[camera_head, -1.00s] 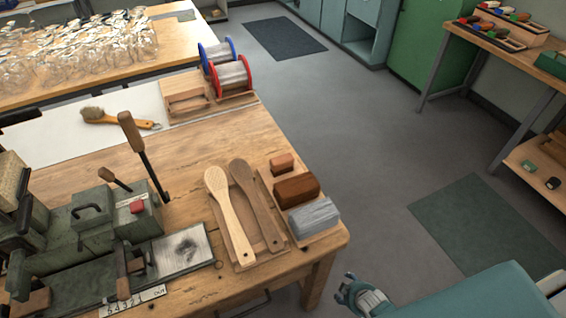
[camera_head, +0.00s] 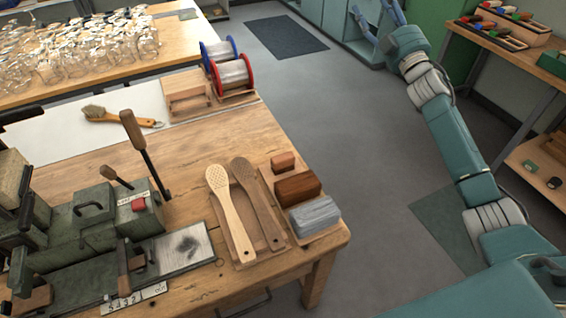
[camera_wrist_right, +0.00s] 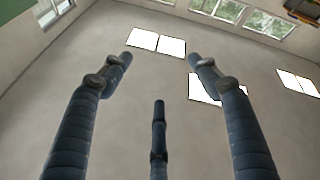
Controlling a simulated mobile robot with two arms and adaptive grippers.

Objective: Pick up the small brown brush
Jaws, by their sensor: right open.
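A brush (camera_head: 118,116) with an orange-brown handle and grey-brown bristles lies on the white sheet at the back left of the workbench. A small reddish-brown block (camera_head: 284,162) sits at the bench's right side, behind a larger brown block (camera_head: 298,187) and a grey block (camera_head: 314,215); whether they carry bristles I cannot tell. My right gripper (camera_head: 378,15) is raised at the top of the head view, well away from the bench. In the right wrist view its fingers (camera_wrist_right: 160,62) are spread and empty, facing a wall with windows. My left gripper is not in view.
The workbench (camera_head: 255,130) holds a green machine (camera_head: 90,225) with upright levers, two wooden paddles and wire spools (camera_head: 232,75). A glass-covered table (camera_head: 100,85) stands behind. A side table (camera_head: 500,50) is at the right. The floor between is clear.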

